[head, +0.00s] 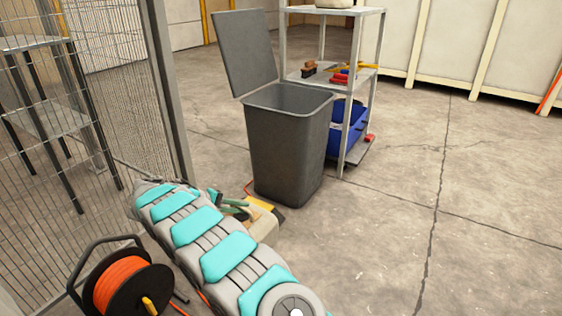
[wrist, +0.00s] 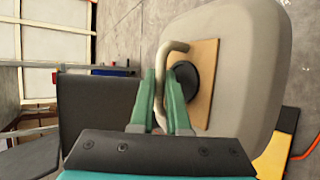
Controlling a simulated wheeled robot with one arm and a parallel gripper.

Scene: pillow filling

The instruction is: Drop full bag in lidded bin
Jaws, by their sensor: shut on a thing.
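The lidded bin (head: 285,145) is dark grey and stands upright on the floor. Its lid (head: 246,50) is swung up and back, and the mouth is open. The bag (head: 263,228) is pale beige and full-looking, with a tan card plate (wrist: 205,80) and a black round port. It is low in front of the bin, partly hidden by my arm. My gripper (head: 236,209) has green fingers shut on the bag's beige loop handle; this grip shows in the wrist view (wrist: 161,78). The bin (wrist: 95,105) is left of the bag there. Whether the bag touches the floor is unclear.
A metal shelf (head: 358,70) with brushes and a blue crate (head: 345,135) stands right behind the bin. A mesh fence (head: 110,75) is at left. An orange cable reel (head: 125,285) sits front left. A yellow-black thing (head: 262,204) lies near the bag. Floor at right is clear.

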